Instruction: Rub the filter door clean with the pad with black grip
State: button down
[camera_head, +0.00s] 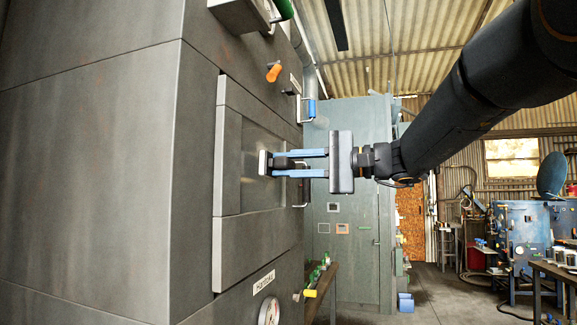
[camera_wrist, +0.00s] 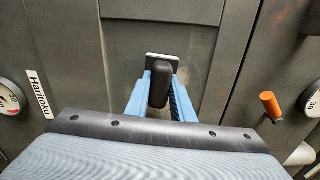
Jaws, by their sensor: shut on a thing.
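The pad with black grip (camera_head: 264,162) is held in my gripper (camera_head: 276,163); its pale face is turned to the filter door (camera_head: 257,139). In the wrist view the black grip (camera_wrist: 159,86) is between the blue fingers of my gripper (camera_wrist: 160,90), and the pad's light-edged plate (camera_wrist: 162,59) shows beyond it. The filter door is a grey recessed panel in a raised frame, and it also shows in the wrist view (camera_wrist: 205,62). The pad is at or very close to the door; I cannot tell if it touches. A faint lighter smear shows on the door around the pad.
An orange knob (camera_head: 273,72) and a blue-and-metal handle (camera_head: 309,108) stick out from the cabinet above the door. A round gauge (camera_head: 268,312) and a name plate (camera_head: 264,281) are below it. A bench (camera_head: 321,285) stands low behind.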

jog(key=shift+x, duration=0.85)
jog(key=shift+w+d, duration=0.25)
jog(key=shift+w, duration=0.4)
jog(key=shift+w+d, duration=0.3)
jog(key=shift+w, duration=0.3)
jog(key=shift+w, duration=0.1)
jog(key=shift+w+d, duration=0.2)
jog(key=shift+w, duration=0.45)
jog(key=shift+w+d, duration=0.2)
jog(key=shift+w, duration=0.4)
jog(key=shift+w+d, duration=0.25)
jog(key=shift+w, duration=0.4)
jog(key=shift+w+d, duration=0.25)
jog(key=shift+w, duration=0.4)
